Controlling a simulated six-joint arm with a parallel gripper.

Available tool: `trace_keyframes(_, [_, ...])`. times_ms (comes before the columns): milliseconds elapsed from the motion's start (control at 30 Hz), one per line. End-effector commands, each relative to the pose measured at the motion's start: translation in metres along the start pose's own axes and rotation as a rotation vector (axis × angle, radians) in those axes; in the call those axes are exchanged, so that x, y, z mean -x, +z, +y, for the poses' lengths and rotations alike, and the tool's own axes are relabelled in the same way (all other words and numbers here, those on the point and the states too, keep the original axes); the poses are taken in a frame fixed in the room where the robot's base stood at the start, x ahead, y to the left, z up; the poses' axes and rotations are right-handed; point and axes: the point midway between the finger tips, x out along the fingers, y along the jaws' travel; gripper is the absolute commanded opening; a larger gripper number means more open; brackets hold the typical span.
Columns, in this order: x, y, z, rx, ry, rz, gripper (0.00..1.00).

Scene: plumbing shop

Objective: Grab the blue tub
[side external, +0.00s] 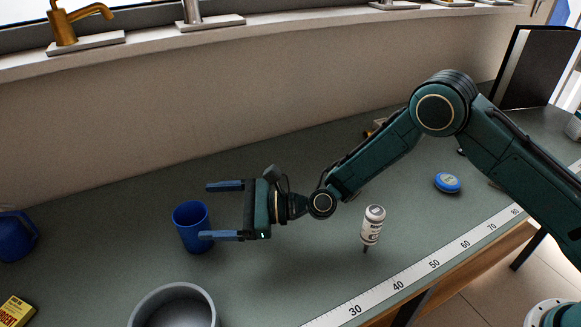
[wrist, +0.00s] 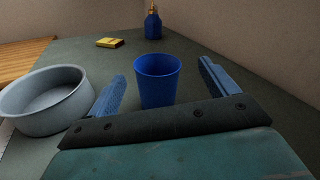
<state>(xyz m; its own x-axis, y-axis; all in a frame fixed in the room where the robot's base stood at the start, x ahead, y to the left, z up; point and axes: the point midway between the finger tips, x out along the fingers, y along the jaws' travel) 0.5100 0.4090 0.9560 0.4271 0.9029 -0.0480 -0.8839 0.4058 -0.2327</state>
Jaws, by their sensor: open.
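A blue open-topped cup or tub (side external: 192,227) stands upright on the grey-green bench, and it also shows in the wrist view (wrist: 157,80). A flat round blue tin (side external: 447,182) lies farther right, under my arm's side of the bench; I cannot tell which of the two is called the tub. My gripper (side external: 204,211) is open and empty, pointing left at the cup. In the wrist view its two blue fingers (wrist: 162,69) stand on either side of the cup. The near finger's tip overlaps the cup's right edge in the side view; contact cannot be told.
A grey round pot (side external: 173,305) stands at the front, left of the fingers in the wrist view (wrist: 48,98). A yellow box (side external: 16,311) and a blue container (side external: 16,237) are beyond the cup. A wall runs behind.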

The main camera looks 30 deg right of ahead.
Motion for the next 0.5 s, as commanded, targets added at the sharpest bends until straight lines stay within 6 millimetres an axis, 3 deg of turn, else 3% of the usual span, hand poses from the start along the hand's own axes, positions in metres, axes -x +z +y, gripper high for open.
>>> trace_keyframes(200, [-0.007,-0.024,0.01,-0.158,-0.028,-0.035,0.85])
trace_keyframes(500, [-0.009,-0.029,0.012,-0.196,-0.036,-0.045,0.85])
